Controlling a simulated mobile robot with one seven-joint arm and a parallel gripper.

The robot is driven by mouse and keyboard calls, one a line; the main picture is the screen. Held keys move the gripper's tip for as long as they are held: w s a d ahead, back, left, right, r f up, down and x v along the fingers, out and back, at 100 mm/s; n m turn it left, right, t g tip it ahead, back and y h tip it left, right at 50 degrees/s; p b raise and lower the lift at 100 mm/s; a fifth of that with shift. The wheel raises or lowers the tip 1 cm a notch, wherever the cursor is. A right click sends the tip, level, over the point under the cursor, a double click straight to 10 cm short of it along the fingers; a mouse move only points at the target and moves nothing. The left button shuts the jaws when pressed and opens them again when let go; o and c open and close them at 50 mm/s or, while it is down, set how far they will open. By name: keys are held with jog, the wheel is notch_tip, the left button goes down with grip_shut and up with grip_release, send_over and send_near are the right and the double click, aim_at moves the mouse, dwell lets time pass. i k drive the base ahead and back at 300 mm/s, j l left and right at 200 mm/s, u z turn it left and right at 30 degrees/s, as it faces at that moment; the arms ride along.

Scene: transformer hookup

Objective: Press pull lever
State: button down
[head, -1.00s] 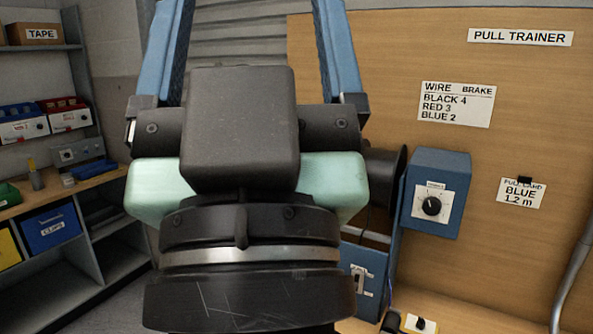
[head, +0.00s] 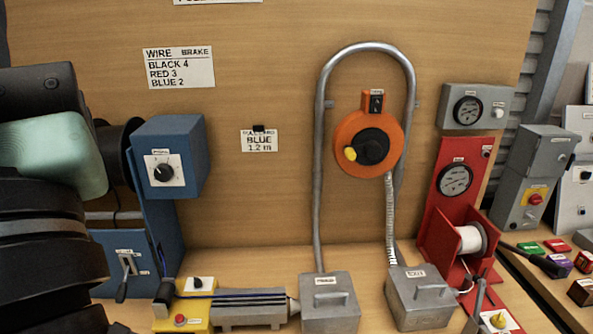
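Which part is the pull lever I cannot tell from the labels. A small lever (head: 125,268) sits on a white plate on the front of the blue stand, its handle hanging down. A grey upright lever (head: 478,296) stands at the foot of the red stand at lower right. Its base is partly cut off by the lower edge. A black-gripped handle (head: 532,259) lies further right. My arm covers the left edge of the head view. The fingers of my gripper do not show, and nothing of mine visibly touches a lever.
A blue box with a dial (head: 165,170) stands close to my arm. An orange reel unit (head: 368,143) hangs within a bent grey pipe (head: 318,180). Grey boxes marked EXIT (head: 420,305) and another label (head: 330,305) stand on the bench. The red stand (head: 440,225) holds a white spool.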

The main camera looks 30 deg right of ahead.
aim_at(557, 269)
jog(key=k+l+z, duration=0.1)
jog(key=l, duration=0.55)
jog(key=k+l+z, duration=0.15)
jog(key=l, duration=0.55)
jog(key=k+l+z, duration=0.1)
jog(key=l, duration=0.6)
jog(key=l+z, duration=0.1)
jog(key=l, duration=0.6)
jog(key=k, duration=0.05)
